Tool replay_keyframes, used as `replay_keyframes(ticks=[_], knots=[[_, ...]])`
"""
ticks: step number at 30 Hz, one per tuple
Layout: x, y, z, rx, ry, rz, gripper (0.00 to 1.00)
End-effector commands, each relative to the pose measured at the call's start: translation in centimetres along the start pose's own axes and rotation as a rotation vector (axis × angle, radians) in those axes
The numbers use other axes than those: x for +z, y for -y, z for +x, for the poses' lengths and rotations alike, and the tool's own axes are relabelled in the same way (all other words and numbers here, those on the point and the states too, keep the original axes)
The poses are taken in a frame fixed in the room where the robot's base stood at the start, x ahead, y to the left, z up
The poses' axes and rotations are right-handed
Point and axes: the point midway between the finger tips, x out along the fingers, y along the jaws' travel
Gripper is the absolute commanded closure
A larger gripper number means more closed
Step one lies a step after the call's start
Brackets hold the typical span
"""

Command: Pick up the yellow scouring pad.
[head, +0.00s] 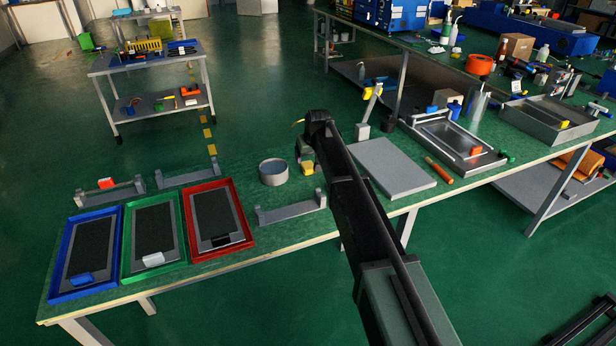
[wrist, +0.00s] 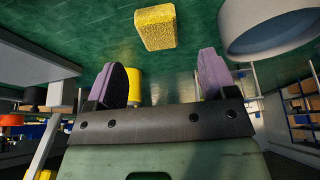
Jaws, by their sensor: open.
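The yellow scouring pad (wrist: 156,27) is a rough-textured block on the green bench top, at the top middle of the wrist view. In the head view the pad (head: 307,168) shows as a small yellow patch just below my gripper, partly covered by it. My gripper (wrist: 166,72) is open, with two purple-grey fingers apart and nothing held between them. The pad lies beyond the fingertips, roughly in line with the gap between them and apart from both. In the head view my gripper (head: 303,152) hangs low over the bench.
A round grey bowl (head: 273,172) stands left of the pad; it also shows at the wrist view's upper right (wrist: 268,38). A grey bracket (head: 290,208) is in front, and a flat grey plate (head: 392,168) lies to the right. Red (head: 247,240), green and blue trays are farther left.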

Motion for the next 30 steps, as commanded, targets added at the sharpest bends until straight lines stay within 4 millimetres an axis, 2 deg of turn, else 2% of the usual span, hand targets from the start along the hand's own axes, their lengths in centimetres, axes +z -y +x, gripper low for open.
replay_keyframes(ticks=[1, 5, 7, 12, 14, 21, 30], knots=[[0.2, 0.0, 1.3, 0.0, 0.0, 0.0, 0.22], [0.1, 0.0, 1.1, 0.0, 0.001, 0.0, 0.22], [0.2, 0.0, 1.9, 0.0, 0.001, 0.0, 0.22], [0.4, -0.1, 5.6, 0.0, 0.001, 0.001, 0.22], [0.3, -0.1, 6.4, 0.0, 0.001, 0.001, 0.22], [0.1, -0.1, 6.1, 0.0, 0.001, 0.001, 0.22], [0.1, -0.1, 6.1, 0.0, 0.001, 0.001, 0.68]])
